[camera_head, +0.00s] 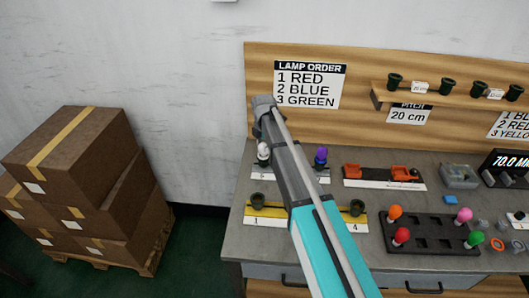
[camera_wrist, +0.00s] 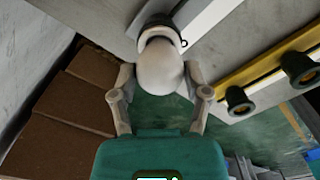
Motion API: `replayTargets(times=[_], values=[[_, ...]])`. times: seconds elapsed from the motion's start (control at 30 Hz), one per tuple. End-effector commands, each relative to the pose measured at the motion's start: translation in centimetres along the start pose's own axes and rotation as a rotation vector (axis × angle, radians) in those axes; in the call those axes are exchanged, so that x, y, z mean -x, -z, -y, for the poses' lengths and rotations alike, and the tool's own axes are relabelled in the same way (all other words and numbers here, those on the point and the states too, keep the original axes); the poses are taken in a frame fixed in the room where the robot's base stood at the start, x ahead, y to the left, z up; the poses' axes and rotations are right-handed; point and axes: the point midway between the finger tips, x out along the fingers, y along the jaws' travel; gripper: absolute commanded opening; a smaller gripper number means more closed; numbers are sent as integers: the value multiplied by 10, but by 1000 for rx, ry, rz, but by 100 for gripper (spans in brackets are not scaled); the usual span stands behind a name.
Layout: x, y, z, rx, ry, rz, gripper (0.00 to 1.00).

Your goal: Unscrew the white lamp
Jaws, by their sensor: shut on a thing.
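The white lamp (camera_wrist: 160,68) fills the middle of the wrist view, with its base toward a dark socket (camera_wrist: 158,22) on a pale strip. My gripper (camera_wrist: 162,82) has one finger on each side of the bulb and is shut on it. In the head view the white lamp (camera_head: 263,150) stands at the left end of a white strip (camera_head: 318,177) on the bench, left of a purple lamp (camera_head: 321,155). My arm covers the middle of that strip. My fingers are hard to make out there. Whether the lamp's base is still threaded in the socket cannot be told.
A yellow strip (camera_head: 272,222) with dark sockets lies in front, partly behind my arm. A dark tray (camera_head: 430,236) with coloured lamps is at right. An orange-part strip (camera_head: 384,183) lies behind it. Stacked boxes (camera_head: 85,175) stand left of the bench.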

Motion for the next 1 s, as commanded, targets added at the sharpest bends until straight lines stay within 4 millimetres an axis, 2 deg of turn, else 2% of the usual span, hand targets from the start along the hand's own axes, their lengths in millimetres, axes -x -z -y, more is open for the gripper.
replayTargets(times=[0.23, 0.57, 0.6, 0.77, 1.0], values=[[0, 0, 0, 163, 0, 0, 30], [0, 0, 0, 191, 0, 0, 30], [0, 0, 0, 190, 0, 0, 68], [0, 0, 0, 189, 0, 0, 98], [0, 0, 0, 189, 0, 0, 100]])
